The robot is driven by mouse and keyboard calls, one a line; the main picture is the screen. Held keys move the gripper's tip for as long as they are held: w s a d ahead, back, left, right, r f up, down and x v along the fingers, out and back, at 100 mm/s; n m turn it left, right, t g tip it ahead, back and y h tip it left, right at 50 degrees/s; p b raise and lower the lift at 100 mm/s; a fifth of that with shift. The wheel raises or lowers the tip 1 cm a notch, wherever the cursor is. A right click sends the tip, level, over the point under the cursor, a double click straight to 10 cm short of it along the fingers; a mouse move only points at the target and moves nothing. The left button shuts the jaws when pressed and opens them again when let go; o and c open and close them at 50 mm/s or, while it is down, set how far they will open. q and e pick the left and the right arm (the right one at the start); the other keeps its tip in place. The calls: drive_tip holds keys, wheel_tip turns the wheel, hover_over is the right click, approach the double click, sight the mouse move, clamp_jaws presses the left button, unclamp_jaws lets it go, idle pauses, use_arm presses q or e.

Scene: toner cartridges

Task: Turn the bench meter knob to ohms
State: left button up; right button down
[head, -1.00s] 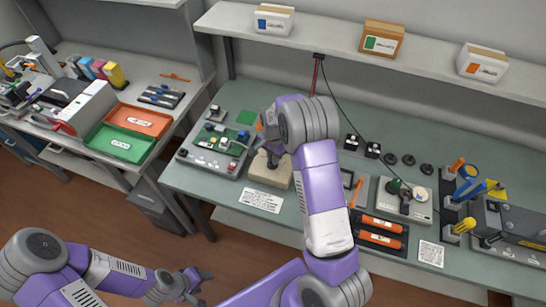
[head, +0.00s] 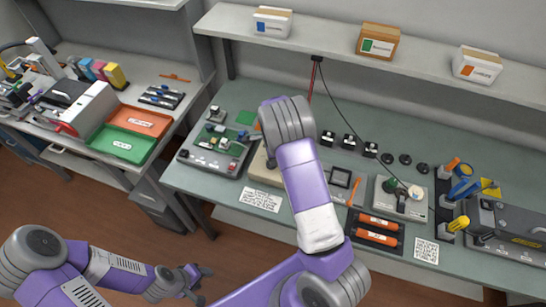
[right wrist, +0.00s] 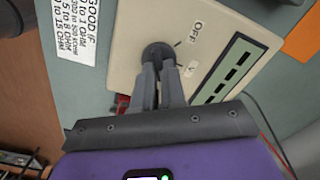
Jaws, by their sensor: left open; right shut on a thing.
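The bench meter (right wrist: 125,30) is a beige box with a dark display strip (right wrist: 232,68). Its edge shows in the head view (head: 262,172), mostly hidden behind my right arm. My left gripper (head: 194,282) is open and empty, low over the floor, away from the bench.
A printed card (head: 261,199) lies before the meter. A circuit board fixture (head: 213,150) stands to its left. A shelf (head: 340,50) with boxes hangs above.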

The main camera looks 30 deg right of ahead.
idle(0.4)
drive_tip(key=c, duration=1.2)
unclamp_jaws()
wheel_tip(320, 180, up, 8)
drive_tip(key=shift+f+p, duration=0.15)
drive_tip(key=shift+p, duration=0.15)
